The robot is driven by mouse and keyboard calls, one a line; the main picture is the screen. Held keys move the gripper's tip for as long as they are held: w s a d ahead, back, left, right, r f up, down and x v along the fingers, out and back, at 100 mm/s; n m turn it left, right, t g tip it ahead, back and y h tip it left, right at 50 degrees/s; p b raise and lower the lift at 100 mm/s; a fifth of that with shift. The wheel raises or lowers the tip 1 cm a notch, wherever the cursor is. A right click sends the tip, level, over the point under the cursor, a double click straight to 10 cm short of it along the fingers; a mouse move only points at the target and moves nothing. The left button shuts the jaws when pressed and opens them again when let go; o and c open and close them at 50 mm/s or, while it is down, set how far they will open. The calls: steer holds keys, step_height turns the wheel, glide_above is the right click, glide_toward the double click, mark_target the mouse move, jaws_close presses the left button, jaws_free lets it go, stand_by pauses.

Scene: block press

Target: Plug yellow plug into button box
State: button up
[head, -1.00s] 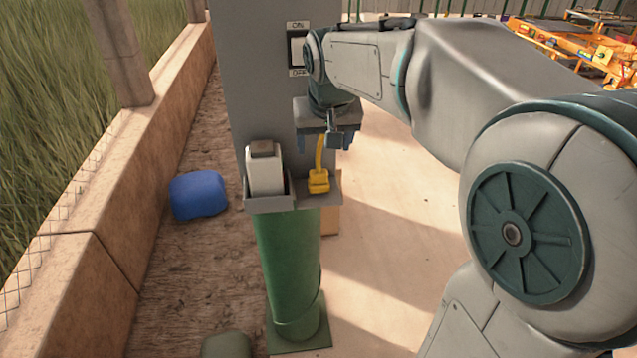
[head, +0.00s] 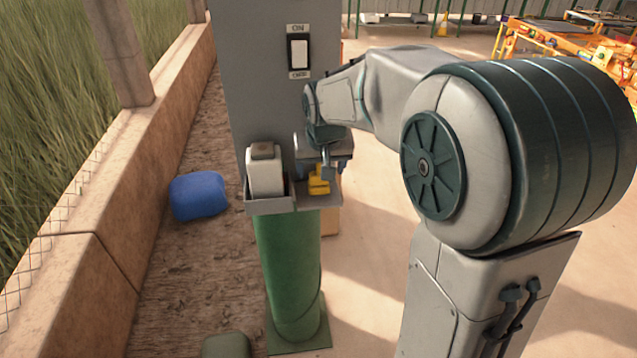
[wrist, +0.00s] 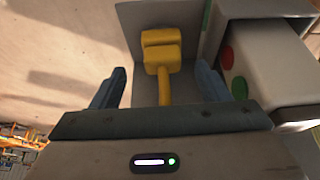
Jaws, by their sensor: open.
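The yellow plug (head: 318,180) sits on the grey shelf at the right of the panel's front, partly hidden by my gripper in the head view. In the wrist view the yellow plug (wrist: 162,55) lies between and beyond my fingers, with its yellow cord running toward my palm. My gripper (wrist: 160,88) is open, one blue finger on each side of the plug, not touching it. In the head view my gripper (head: 325,170) is just above the plug. The button box (head: 265,172), pale with a grey top, stands in a holder left of the plug. The wrist view shows its red and green buttons (wrist: 233,73).
A grey panel (head: 262,75) with an ON/OFF switch (head: 299,53) rises behind the shelf. A green post (head: 288,270) supports it. A blue bundle (head: 198,196) lies on the ground at left, beside a low wall (head: 75,240).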

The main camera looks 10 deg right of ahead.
mark_target(319, 174)
steer(key=shift+p+x, duration=0.55)
steer(key=shift+x, duration=2.1)
steer(key=shift+s+a, duration=0.1)
steer(key=shift+a, duration=0.1)
steer(key=c, duration=1)
